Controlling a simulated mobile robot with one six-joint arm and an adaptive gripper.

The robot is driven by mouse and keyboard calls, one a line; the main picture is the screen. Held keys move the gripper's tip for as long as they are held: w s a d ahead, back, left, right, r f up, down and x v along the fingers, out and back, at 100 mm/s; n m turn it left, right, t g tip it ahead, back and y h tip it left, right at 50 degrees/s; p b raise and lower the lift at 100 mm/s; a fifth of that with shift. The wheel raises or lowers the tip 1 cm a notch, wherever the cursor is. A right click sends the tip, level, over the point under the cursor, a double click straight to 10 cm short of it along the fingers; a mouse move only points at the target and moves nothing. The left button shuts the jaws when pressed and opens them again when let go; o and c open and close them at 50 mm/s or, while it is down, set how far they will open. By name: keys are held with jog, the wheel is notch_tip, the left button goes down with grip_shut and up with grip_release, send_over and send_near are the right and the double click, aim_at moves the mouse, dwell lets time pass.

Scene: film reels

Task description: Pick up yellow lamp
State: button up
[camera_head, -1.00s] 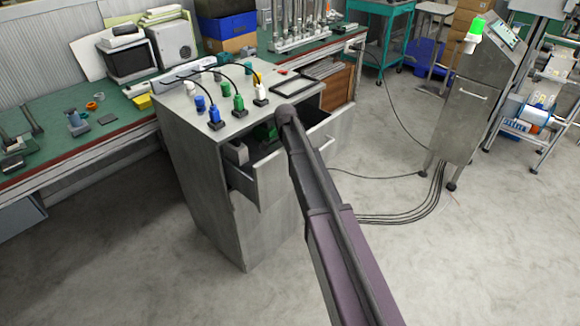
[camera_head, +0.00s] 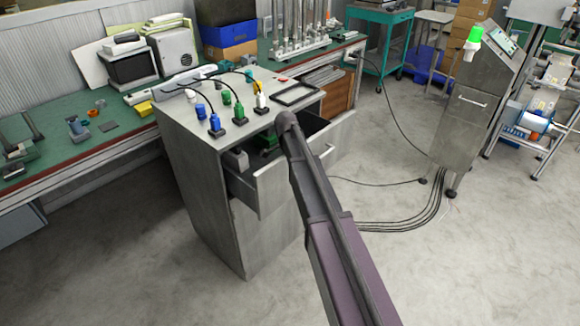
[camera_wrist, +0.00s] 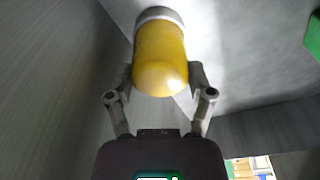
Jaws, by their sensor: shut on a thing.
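The yellow lamp (camera_wrist: 160,58), a rounded yellow dome with a grey base ring, fills the upper middle of the wrist view. My gripper (camera_wrist: 160,80) is shut on it, with one finger at each side of the dome. Grey drawer surfaces lie around it; whether the base ring touches one I cannot tell. In the head view my arm reaches to the open drawer (camera_head: 262,188) of the grey cabinet, and the gripper and held lamp are hidden there.
A green object (camera_head: 267,143) lies in the drawer and shows at the right edge of the wrist view.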

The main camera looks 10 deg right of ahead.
notch_tip(320, 180, up, 28)
jog(key=p, duration=2.7)
jog(key=shift+f, duration=0.2)
